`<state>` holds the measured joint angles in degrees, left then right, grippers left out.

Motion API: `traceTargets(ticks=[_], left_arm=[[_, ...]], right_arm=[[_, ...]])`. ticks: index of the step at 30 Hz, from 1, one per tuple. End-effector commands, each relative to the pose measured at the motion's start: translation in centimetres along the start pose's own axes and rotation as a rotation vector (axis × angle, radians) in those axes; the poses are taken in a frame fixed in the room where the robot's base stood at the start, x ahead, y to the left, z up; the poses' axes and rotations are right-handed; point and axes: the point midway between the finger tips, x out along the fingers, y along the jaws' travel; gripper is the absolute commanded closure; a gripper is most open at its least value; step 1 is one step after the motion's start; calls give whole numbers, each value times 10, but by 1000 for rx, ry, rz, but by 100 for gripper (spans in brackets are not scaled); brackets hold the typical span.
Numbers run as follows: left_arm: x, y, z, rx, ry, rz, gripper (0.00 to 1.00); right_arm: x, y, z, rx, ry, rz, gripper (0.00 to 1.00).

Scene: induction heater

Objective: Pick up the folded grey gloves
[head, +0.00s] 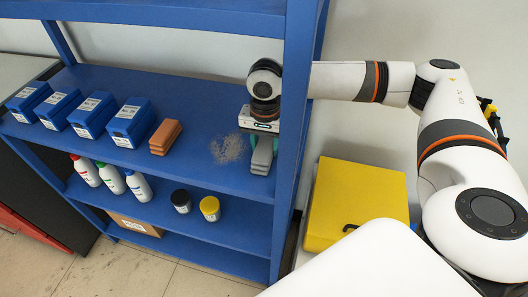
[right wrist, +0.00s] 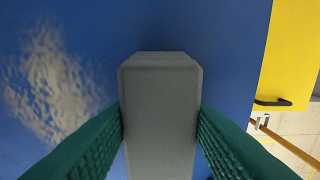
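The folded grey gloves (head: 262,159) show as a small grey block on the upper blue shelf, near its right end. My right gripper (head: 264,140) reaches down over them from above. In the right wrist view, the grey gloves (right wrist: 160,120) lie between the two green fingers of my right gripper (right wrist: 161,112). The fingers press against both long sides, with no visible gap. The gloves appear low at the shelf; I cannot tell whether they touch it. My left gripper is not in view.
A blue shelf post (head: 294,120) stands just right of the gripper, with my right forearm passing by it. An orange-brown stack (head: 165,138) and several blue boxes (head: 128,122) stand to the left. A speckled patch (head: 229,149) lies beside the gloves. A yellow case (head: 358,204) stands right.

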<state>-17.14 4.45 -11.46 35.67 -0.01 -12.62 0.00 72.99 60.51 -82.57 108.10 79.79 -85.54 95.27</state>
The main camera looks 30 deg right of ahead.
Motion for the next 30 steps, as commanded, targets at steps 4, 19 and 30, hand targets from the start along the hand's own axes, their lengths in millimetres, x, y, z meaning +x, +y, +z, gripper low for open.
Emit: traceTargets(ticks=[4,19,30], left_arm=[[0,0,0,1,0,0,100],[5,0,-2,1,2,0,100],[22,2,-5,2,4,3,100]], right_arm=[[0,0,0,0,0,0,83],[-23,1,0,0,-2,4,83],[-32,-68,-1,6,-1,-3,83]])
